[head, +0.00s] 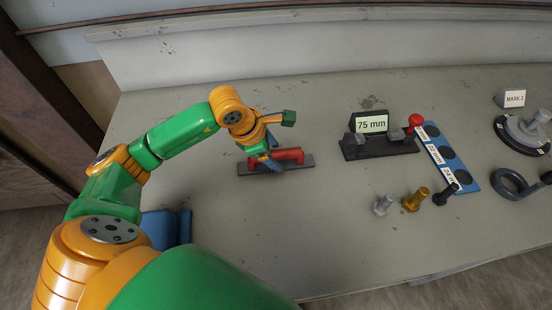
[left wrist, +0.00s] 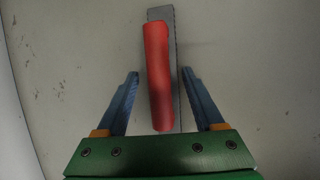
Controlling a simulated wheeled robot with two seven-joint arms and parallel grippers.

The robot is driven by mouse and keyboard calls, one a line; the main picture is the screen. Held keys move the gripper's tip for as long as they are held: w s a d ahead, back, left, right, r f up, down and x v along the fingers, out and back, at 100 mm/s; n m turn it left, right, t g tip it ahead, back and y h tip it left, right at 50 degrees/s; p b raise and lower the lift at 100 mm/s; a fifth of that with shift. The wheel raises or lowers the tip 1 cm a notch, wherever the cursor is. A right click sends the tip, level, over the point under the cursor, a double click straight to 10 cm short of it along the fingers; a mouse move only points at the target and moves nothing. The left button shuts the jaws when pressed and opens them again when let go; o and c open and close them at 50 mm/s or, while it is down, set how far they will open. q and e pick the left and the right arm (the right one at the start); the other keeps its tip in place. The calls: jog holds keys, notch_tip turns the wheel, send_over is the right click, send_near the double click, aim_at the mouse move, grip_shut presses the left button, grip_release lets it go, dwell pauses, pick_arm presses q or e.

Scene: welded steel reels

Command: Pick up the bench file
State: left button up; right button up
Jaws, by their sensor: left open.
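The bench file lies on the grey bench; its red handle (head: 289,155) sits on top of a dark flat strip (head: 247,169) in the head view. In the left wrist view the red handle (left wrist: 157,75) runs lengthwise, with the strip (left wrist: 165,12) showing beyond and along its right side. My left gripper (head: 268,163) is open over the file. Its two blue fingers (left wrist: 160,80) stand on either side of the handle, with a gap on both sides. I cannot tell whether they touch the bench. My right gripper is not in view.
To the right stand a dark fixture (head: 380,147) with a "75 mm" sign (head: 372,123), a blue strip (head: 449,158) with dark discs, and several small bolts (head: 415,199). The bench around the file is clear.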

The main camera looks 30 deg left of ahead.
pick_arm(q)
jog(key=shift+f+b, duration=0.25)
jog(key=shift+b, duration=0.05)
dwell(0.4)
grip_shut()
dwell(1.2)
